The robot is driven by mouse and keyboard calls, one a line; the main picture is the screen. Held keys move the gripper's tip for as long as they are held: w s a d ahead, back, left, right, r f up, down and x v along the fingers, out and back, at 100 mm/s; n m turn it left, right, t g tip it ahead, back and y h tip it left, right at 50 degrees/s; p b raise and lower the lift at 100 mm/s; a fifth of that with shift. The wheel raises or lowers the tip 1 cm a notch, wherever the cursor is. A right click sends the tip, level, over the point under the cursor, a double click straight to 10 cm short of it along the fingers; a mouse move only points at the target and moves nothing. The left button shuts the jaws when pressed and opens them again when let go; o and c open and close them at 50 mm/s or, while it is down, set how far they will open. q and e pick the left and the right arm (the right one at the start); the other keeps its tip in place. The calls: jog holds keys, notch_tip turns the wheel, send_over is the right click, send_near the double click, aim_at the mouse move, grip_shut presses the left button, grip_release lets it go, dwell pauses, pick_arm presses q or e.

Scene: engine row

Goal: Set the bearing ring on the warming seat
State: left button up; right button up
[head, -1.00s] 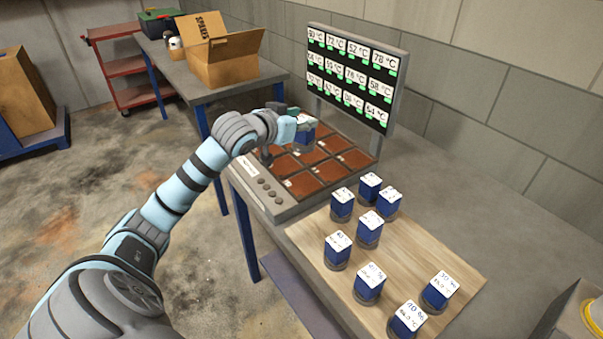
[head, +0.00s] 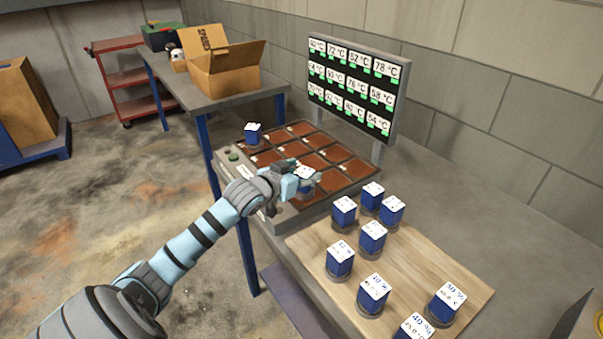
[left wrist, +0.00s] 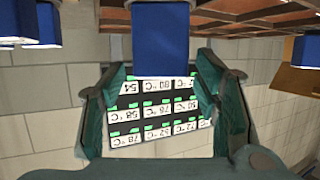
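My left gripper (head: 298,183) is shut around a blue block with a white labelled top and a grey round base (head: 307,187), apparently a bearing ring. It is over the front part of the warming plate (head: 288,217); I cannot tell whether it touches. In the left wrist view the blue block (left wrist: 160,38) is between the fingers (left wrist: 160,75). The plate has several red-brown square seats (head: 333,153). Another blue block (head: 253,133) stands at the plate's left corner. Several similar blocks (head: 373,238) stand on the wooden board. My right gripper is not in view.
A display panel (head: 352,86) with temperature readings stands behind the plate. The wooden board (head: 420,265) lies to the right. An open cardboard box (head: 222,72) is on the back table. A red cart (head: 122,75) stands behind. Bare bench (head: 480,235) lies right of the board.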

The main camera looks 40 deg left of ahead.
pick_arm(q)
jog(key=p+v, duration=0.6)
jog(key=v, duration=0.6)
jog(key=shift+p, duration=0.3)
jog(key=shift+r, duration=0.1)
